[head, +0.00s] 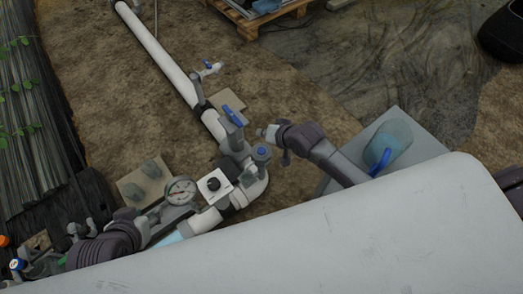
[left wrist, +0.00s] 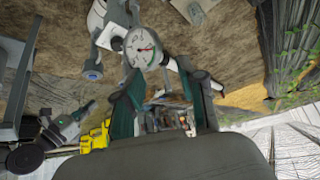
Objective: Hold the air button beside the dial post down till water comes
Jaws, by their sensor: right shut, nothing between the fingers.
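The dial gauge (head: 180,191) has a white face and stands beside the pipe in the head view. It also shows upside down near the top of the left wrist view (left wrist: 143,47). Beside it a black round button (head: 213,184) sits on a white square plate on the pipe; nothing touches it. My right gripper (head: 267,132) is shut and empty, up and right of the button, near the blue-topped valve fitting.
A blue-capped fitting (head: 262,153) stands near my right gripper. A clear container (head: 388,140) stands on a grey box at right. A pallet (head: 250,18) lies at the back.

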